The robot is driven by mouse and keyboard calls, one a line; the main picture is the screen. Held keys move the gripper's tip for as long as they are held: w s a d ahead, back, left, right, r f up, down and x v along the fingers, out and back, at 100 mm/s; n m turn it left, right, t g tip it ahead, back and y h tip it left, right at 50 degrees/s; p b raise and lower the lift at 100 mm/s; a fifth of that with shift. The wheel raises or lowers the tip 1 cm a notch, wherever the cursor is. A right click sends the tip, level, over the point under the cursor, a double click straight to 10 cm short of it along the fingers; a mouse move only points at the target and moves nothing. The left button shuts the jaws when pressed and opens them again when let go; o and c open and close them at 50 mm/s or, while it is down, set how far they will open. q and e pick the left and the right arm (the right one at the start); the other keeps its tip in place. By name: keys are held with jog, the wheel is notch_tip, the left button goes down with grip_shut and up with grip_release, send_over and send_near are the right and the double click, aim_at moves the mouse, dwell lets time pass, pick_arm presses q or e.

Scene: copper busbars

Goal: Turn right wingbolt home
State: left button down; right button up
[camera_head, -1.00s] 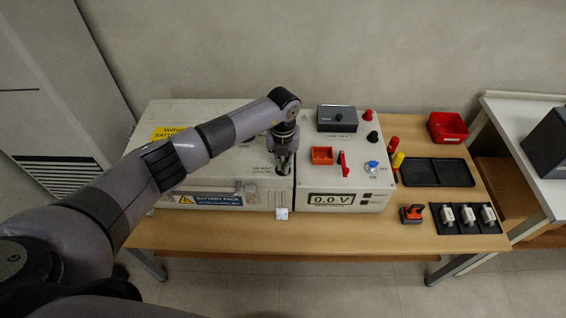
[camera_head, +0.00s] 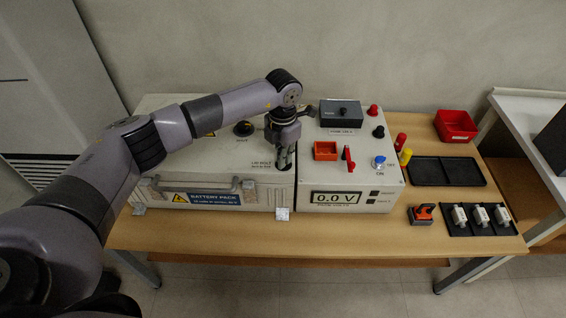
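My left gripper (camera_head: 285,158) points down over the right part of the lid of the battery pack (camera_head: 215,170), by the printed words "LID BOLT". The right wingbolt is not visible; the gripper and wrist cover that spot. The fingers look close together, but whether they grip anything is too small to tell. A black round knob (camera_head: 243,128) sits on the lid to the left of the gripper. My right gripper is out of view.
A control box with a 0.0 V display (camera_head: 337,198) stands directly right of the battery pack. A black tray (camera_head: 447,171) and a red bin (camera_head: 455,126) are further right.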

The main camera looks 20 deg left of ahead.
pick_arm(q)
jog(key=m+b, duration=0.3)
jog(key=m, duration=0.1)
jog(key=shift+w+a+f+m+b, duration=0.1)
jog(key=shift+f+m+b, duration=0.05)
jog(key=shift+m+b, duration=0.2)
jog(key=m+b, duration=0.3)
jog(key=m, duration=0.1)
jog(key=shift+r+m, duration=0.2)
jog(key=shift+m, duration=0.05)
jog(key=c, duration=1.8)
grip_release()
notch_tip(320, 180, up, 12)
jog(key=shift+f, duration=0.1)
